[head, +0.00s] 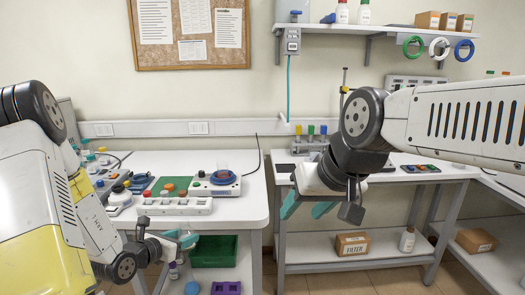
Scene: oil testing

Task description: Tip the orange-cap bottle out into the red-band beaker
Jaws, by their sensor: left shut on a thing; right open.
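My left gripper (186,239) is low at the front edge of the left bench. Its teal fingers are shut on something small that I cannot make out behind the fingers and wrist. I cannot pick out the orange-cap bottle for sure. A clear beaker (222,170), with a reddish tint, stands on a round blue-topped device (222,182) on the left bench, up and to the right of my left gripper.
A white rack (174,206) and a green mat with coloured caps (170,186) lie on the left bench. A green bin (214,251) and purple tray (226,288) sit below. The right bench (400,172) has a lower shelf with a cardboard box (352,243) and white bottle (407,240).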

